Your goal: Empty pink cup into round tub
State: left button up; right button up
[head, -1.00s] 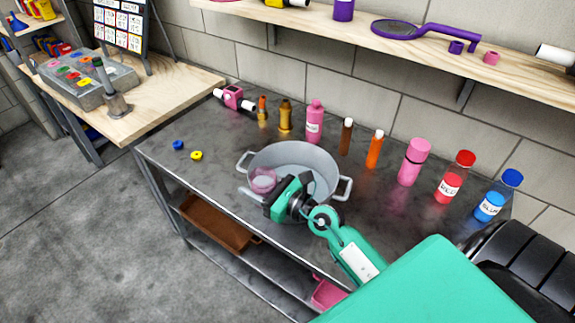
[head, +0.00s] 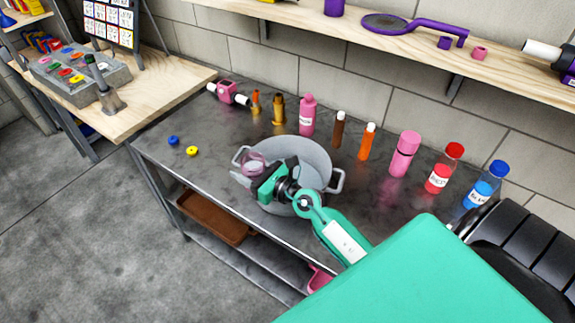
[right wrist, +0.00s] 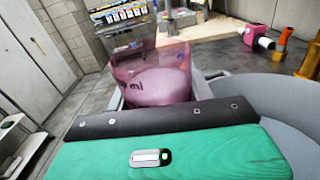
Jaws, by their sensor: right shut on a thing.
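The round tub (head: 312,154) is a grey metal pot with two side handles on the dark metal table. It also shows at the right of the right wrist view (right wrist: 285,105). My right gripper (head: 250,174) is shut on the pink cup (head: 254,160), a clear pinkish beaker, at the tub's left rim. In the right wrist view the cup (right wrist: 150,75) looks close to upright, with pinkish contents inside. The gripper's body covers part of the tub's near wall. I cannot tell whether the cup touches the rim. My left gripper is not in view.
A row of bottles and tubes stands behind the tub, including a pink bottle (head: 307,114), an orange tube (head: 366,141) and a red-capped bottle (head: 444,168). The table's left front is clear.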

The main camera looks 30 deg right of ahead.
aim_at(260, 161)
jog(key=shift+d+r+m+b, duration=0.25)
jog(key=shift+d+m+b, duration=0.1)
jog(key=shift+m, duration=0.35)
jog(key=shift+w+d+f+m+b, duration=0.1)
jog(key=shift+d+f+m+b, duration=0.05)
jog(key=shift+f+m+b, duration=0.2)
jog(key=shift+w+d+f+m+t+b, duration=0.15)
jog(key=shift+d+m+t+b, duration=0.2)
jog(key=shift+m+b, duration=0.35)
jog(key=shift+d+r+m, duration=0.2)
jog(key=shift+r+m, duration=0.05)
jog(key=shift+r, duration=0.05)
jog(key=shift+d+r+m+t, duration=0.25)
jog(key=shift+d+m, duration=0.1)
jog(key=shift+m, duration=0.25)
jog(key=shift+d+f, duration=0.1)
jog(key=shift+w+d+f+m+b, duration=0.15)
jog(key=shift+d+f+m+b, duration=0.25)
jog(key=shift+m+b, duration=0.45)
jog(key=shift+d+r+m+p, duration=0.3)
jog(key=shift+r+m, duration=0.25)
jog(key=shift+m, duration=0.5)
jog(key=shift+f+m+t+h+b, duration=0.35)
jog(key=shift+m+t+h+b, duration=0.05)
jog(key=shift+m, duration=0.6)
